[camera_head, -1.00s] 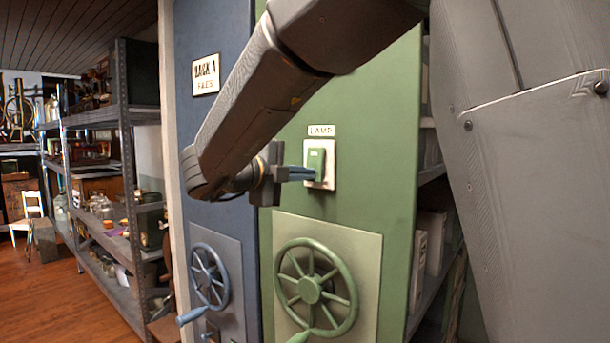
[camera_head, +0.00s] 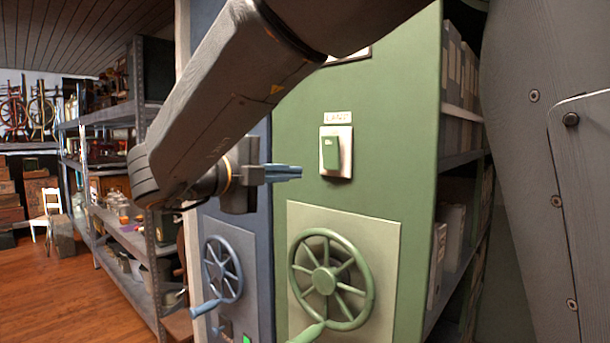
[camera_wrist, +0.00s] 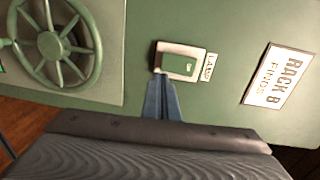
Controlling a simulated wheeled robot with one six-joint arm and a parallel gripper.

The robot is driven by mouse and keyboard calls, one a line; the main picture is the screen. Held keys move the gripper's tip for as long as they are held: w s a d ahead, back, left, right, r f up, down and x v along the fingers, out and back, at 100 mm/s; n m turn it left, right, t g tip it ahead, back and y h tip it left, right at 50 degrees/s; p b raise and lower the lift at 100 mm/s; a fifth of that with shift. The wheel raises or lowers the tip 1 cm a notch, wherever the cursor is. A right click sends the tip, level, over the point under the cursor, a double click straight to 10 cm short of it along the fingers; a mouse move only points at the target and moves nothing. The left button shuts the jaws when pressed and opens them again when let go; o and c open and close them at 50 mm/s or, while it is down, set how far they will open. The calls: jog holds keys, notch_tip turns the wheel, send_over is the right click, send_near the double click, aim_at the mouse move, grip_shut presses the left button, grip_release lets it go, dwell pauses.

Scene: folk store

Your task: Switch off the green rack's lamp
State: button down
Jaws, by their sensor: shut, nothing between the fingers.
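The green rack (camera_head: 400,150) has a lamp switch (camera_head: 331,153) on its end panel, a green rocker on a pale plate under a small label reading LAMP. In the wrist view the switch (camera_wrist: 179,65) lies just beyond my fingertips. My gripper (camera_head: 300,172) is shut and empty, its blue fingers pointing at the panel to the left of the switch in the head view. In the head view a gap shows between the fingertips and the switch plate. The lamp itself is not in view.
A green handwheel (camera_head: 324,281) sits on the panel below the switch. A blue rack with a blue handwheel (camera_head: 223,268) stands to the left. A RACK B sign (camera_wrist: 279,76) shows in the wrist view. Metal shelves (camera_head: 140,200) and open wooden floor lie farther left.

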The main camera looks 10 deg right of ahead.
jog(key=shift+f+b+v, duration=0.15)
jog(key=shift+b+v, duration=0.05)
jog(key=shift+v, duration=0.65)
jog(key=shift+f+b+v, duration=0.2)
jog(key=shift+v, duration=0.65)
jog(key=w+f+n+t+y, duration=0.5)
jog(key=w+f+n+y, duration=0.6)
jog(key=n, duration=0.4)
notch_tip(320, 180, down, 8)
jog(key=s+n+g+y, duration=0.2)
jog(key=n+y, duration=0.1)
jog(key=n, duration=0.2)
jog(key=s+d+f+n+g, duration=0.4)
jog(key=s+d+f+g, duration=0.2)
jog(key=s+f, duration=0.4)
jog(key=s+d+f+n+g, duration=0.4)
jog(key=s+f, duration=0.6)
jog(key=s, duration=0.6)
jog(key=shift+d+f+g, duration=0.25)
jog(key=shift+d+g, duration=0.85)
jog(key=shift+d, duration=0.05)
